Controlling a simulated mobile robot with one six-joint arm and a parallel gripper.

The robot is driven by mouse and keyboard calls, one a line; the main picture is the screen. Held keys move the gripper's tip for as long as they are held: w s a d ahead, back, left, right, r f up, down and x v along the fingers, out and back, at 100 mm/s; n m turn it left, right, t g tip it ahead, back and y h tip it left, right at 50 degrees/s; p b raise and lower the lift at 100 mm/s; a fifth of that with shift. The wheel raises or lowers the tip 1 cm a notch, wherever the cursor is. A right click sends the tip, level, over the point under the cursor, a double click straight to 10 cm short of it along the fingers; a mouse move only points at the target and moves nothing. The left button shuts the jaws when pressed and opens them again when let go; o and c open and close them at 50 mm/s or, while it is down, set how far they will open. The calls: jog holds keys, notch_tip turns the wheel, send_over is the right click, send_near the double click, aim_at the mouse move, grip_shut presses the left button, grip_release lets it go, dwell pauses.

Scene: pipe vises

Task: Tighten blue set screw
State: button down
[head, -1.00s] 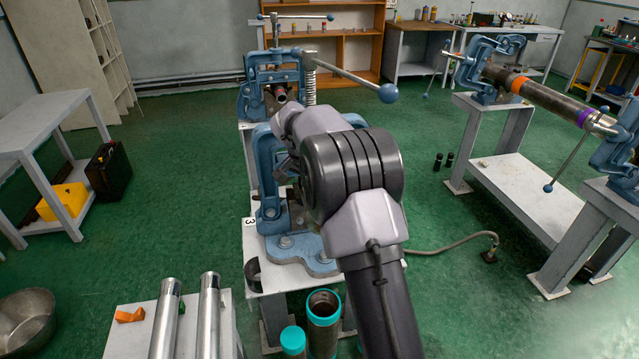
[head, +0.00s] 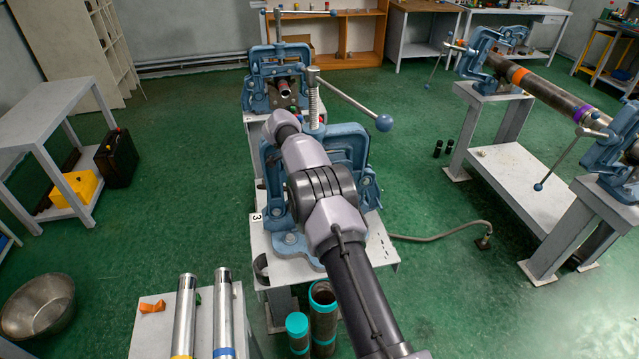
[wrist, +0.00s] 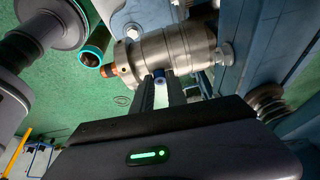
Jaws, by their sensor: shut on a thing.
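In the wrist view my gripper (wrist: 161,92) has its two narrow fingers closed at the underside of a grey metal cylindrical fitting (wrist: 172,52). A small blue set screw (wrist: 158,73) shows at the fingertips, against the fitting, and the jaws are shut on it. How deep the screw sits cannot be told. In the head view my arm reaches to the blue pipe vise (head: 345,150) on the stand marked 3. The arm covers my gripper, the screw and the fitting there.
Two silver pipes (head: 223,310) lie on the near left table, beside teal-ended pipes (head: 323,315) standing upright. Another blue vise (head: 277,65) stands behind. A long pipe (head: 540,86) is held in vises at right. The vise's handle (head: 350,97) sticks out rightward.

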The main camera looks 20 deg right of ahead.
jog(key=shift+w+r+m+p, duration=0.1)
jog(key=shift+r+m+p, duration=0.05)
jog(key=shift+m+p, duration=0.45)
jog(key=c, duration=1.3)
grip_release()
notch_tip(320, 180, up, 4)
jog(key=shift+f+p, duration=0.25)
jog(key=shift+p, duration=0.15)
jog(key=s+a+b, duration=0.1)
jog(key=s, duration=0.4)
jog(key=s+a+r+b, duration=0.1)
jog(key=s, duration=0.4)
jog(key=s+a+b, duration=0.1)
jog(key=s+a, duration=0.1)
jog(key=s, duration=0.3)
jog(key=shift+s+r+b, duration=0.2)
jog(key=shift+s+b, duration=0.05)
jog(key=shift+b, duration=0.05)
